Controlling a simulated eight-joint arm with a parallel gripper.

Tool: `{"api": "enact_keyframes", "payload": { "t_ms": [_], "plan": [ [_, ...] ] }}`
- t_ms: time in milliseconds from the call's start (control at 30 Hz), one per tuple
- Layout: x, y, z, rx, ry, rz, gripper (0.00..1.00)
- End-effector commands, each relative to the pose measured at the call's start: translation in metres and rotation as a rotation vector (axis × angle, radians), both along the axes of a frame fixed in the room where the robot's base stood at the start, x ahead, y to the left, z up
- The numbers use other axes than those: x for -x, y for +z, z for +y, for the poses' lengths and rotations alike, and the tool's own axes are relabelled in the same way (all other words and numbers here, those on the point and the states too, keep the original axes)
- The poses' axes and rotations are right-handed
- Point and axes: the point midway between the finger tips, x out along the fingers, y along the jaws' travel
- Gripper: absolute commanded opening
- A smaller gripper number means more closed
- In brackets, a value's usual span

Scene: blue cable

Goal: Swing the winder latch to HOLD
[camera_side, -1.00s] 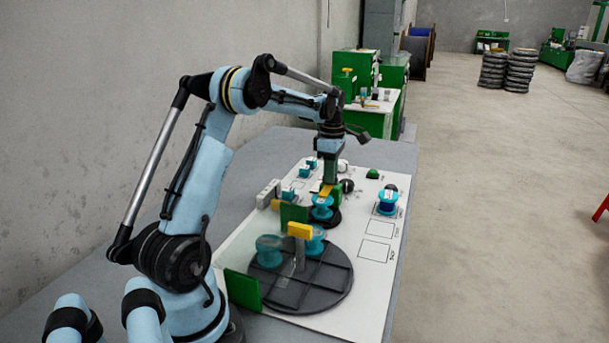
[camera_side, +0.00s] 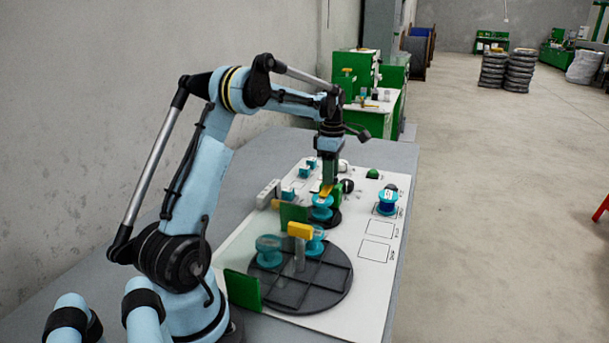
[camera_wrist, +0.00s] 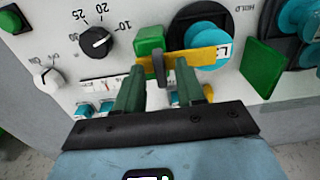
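The winder latch is a yellow bar (camera_wrist: 200,59) with a dark upright tab (camera_wrist: 158,68) near its left end, beside a green block (camera_wrist: 150,40). Its right end reaches over a teal spool (camera_wrist: 212,32) marked L. The word HOLD (camera_wrist: 229,17) is printed to the right of the spool. My gripper (camera_wrist: 160,67) is open, its two green fingers apart on either side of the tab. I cannot tell whether either finger touches it. In the side view my gripper (camera_side: 328,182) points down at the latch, whose yellow bar (camera_side: 325,191) shows partly above the spool.
A dark round turntable (camera_side: 310,285) with teal spools and a yellow-topped post (camera_side: 300,230) stands nearer the camera. Green plates (camera_side: 243,290) stand around it. A blue-wound spool (camera_side: 387,202) sits at right. Dials (camera_wrist: 95,40) are left of the latch. Marked squares (camera_side: 379,228) are empty.

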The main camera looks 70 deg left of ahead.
Motion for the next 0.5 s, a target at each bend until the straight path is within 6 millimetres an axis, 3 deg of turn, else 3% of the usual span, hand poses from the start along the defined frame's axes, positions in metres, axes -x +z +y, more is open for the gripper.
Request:
{"api": "enact_keyframes", "payload": {
  "t_ms": [500],
  "plan": [
    [0.0, 0.085, 0.0, 0.0, 0.0, 0.0, 0.38]
  ]
}}
